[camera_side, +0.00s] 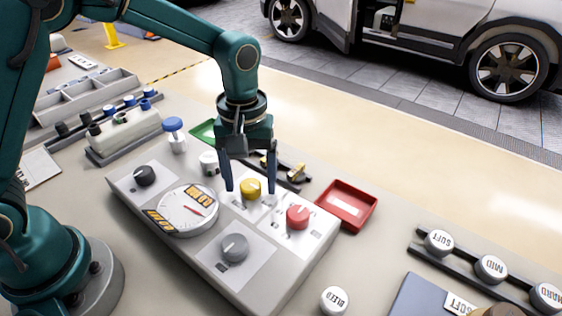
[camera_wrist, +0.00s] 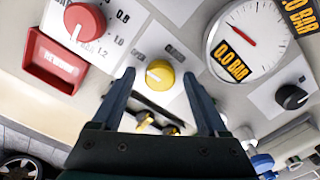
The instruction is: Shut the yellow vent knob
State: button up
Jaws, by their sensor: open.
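The yellow vent knob (camera_side: 250,188) sits on the light grey control panel (camera_side: 190,258), between the round gauge and the red knob. In the wrist view the yellow knob (camera_wrist: 160,74) lies just beyond the fingertips, roughly midway between them, with a pale pointer mark on its face. My gripper (camera_side: 250,188) points down over the knob, its fingers open to the left and right of it. In the wrist view my gripper (camera_wrist: 160,75) is open and empty. Whether the fingertips reach down beside the knob or stay above it, I cannot tell.
A red knob (camera_side: 298,216), a grey knob (camera_side: 235,247), a black knob (camera_side: 145,175) and the gauge (camera_side: 187,210) share the panel. A red tray (camera_side: 346,205) stands at right. Dark rails with brass fittings (camera_side: 297,172) lie behind. A white BLEED cap (camera_side: 335,300) stands in front.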

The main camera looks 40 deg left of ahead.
grip_shut()
jog(key=shift+m, duration=0.4)
jog(key=m, duration=0.3)
jog(key=shift+m, duration=0.4)
jog(key=m, duration=0.4)
jog(key=shift+m, duration=0.3)
jog(key=m, duration=0.4)
jog(key=shift+m, duration=2.2)
